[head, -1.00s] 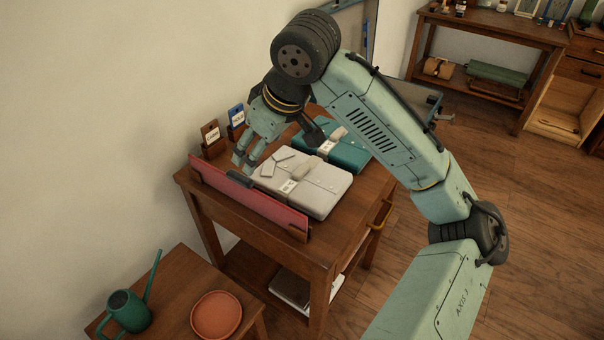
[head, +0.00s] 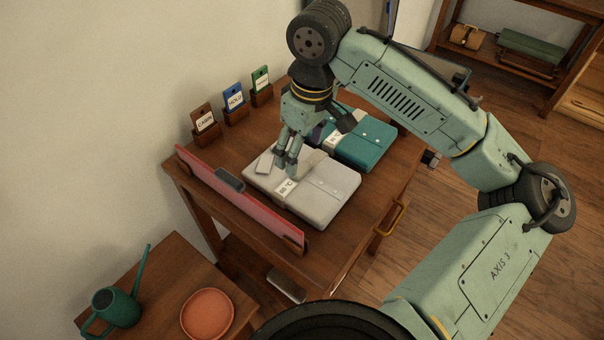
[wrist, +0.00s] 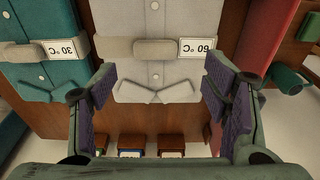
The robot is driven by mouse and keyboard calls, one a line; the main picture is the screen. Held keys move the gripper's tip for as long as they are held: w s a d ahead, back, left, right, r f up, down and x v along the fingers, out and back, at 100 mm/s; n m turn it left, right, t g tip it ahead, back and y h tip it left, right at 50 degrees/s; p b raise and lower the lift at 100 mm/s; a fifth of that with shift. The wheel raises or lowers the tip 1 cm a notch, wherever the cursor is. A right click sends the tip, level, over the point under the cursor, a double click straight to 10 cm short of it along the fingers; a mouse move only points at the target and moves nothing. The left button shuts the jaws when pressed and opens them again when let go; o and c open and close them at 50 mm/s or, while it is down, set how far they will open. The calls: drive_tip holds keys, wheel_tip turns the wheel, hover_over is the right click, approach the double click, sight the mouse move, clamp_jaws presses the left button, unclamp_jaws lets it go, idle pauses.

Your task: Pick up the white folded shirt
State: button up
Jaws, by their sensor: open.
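The white folded shirt (head: 325,188) lies flat on the wooden table, with a beige band and a small label around it. In the wrist view the shirt (wrist: 158,75) shows its collar toward me, a button line and a label reading 60 °C. My gripper (head: 287,168) points down over the shirt's collar end. In the wrist view the open gripper (wrist: 155,90) has its two purple-padded fingers on either side of the collar, with nothing held between them. I cannot tell whether a fingertip touches the cloth.
A teal folded shirt (head: 368,145) labelled 30 °C lies beside the white one. A red panel (head: 240,195) stands along the table's left edge. Card holders marked CABIN (head: 204,130), HOLD (head: 235,103) and a green card (head: 261,83) line the back. A watering can (head: 118,306) and orange dish (head: 207,314) sit lower left.

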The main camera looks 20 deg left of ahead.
sight(302, 167)
drive_tip(key=shift+w+f+p, duration=0.2)
drive_tip(key=shift+f+p, duration=0.05)
drive_tip(key=shift+f, duration=1.1)
drive_tip(key=shift+w+f+p, duration=0.15)
drive_tip(key=shift+f+p, duration=0.1)
drive_tip(key=shift+f, duration=1.05)
drive_tip(key=shift+c, duration=0.6)
drive_tip(key=c, duration=1.5)
